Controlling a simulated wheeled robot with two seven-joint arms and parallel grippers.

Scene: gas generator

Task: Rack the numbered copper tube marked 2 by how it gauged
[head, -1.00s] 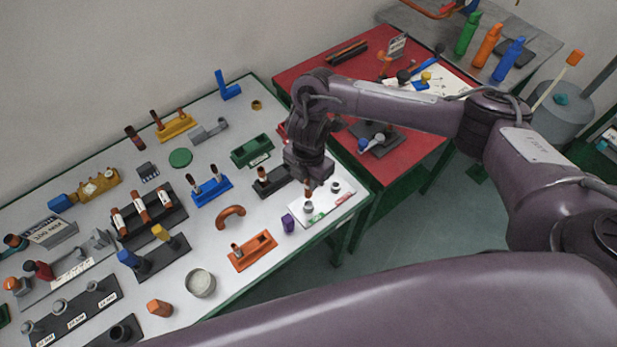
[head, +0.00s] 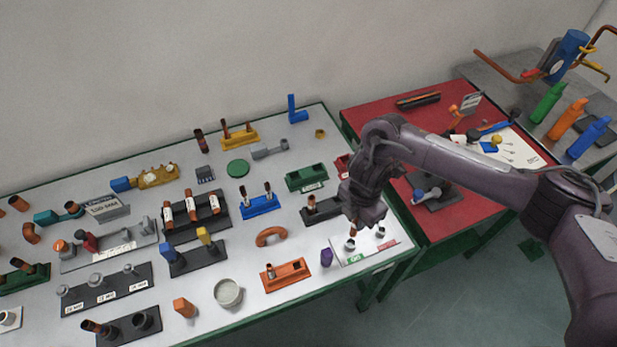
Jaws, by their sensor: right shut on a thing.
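My right gripper (head: 354,222) is over the white gauge plate (head: 362,256) at the table's front right corner. It is shut on a short copper tube (head: 352,234), mostly hidden by the jaws. The tube's lower end is at the grey post on the green-labelled side; whether it sits on the post I cannot tell. Another grey post (head: 380,233) stands bare near the red label. A black rack (head: 222,228) holds three copper tubes (head: 192,209) with white labels; their digits are too small to read. My left gripper is not in view.
Around the plate stand a purple block (head: 326,257), an orange rack (head: 287,274), a black rack (head: 322,212), a green tray (head: 306,180) and a blue rack (head: 260,205). A red table (head: 440,235) adjoins on the right. A copper bend (head: 271,236) lies mid-table.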

